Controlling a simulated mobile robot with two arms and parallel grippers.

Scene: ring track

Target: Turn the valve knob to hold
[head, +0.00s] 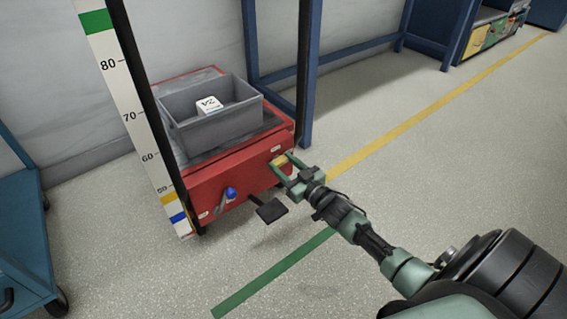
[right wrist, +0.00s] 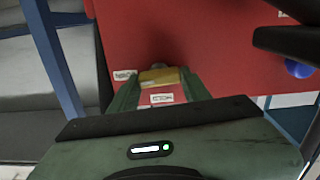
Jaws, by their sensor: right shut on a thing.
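The valve knob (head: 280,160) is a small yellow piece on the upper right of the red lift's front face. In the right wrist view the knob (right wrist: 158,77) lies crosswise between my two green fingers, with small white labels to its left and below it, too small to read. My right gripper (head: 282,164) is shut on the knob, reaching in from the right. Which label the knob points to, I cannot tell. My left gripper is not in view.
The red lift (head: 215,185) carries a grey bin (head: 185,135) with a white numbered block (head: 209,106) inside. A blue-tipped lever (head: 230,194) and black pedal (head: 271,210) stick out in front. A height scale (head: 128,110) stands at left. Floor right is clear.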

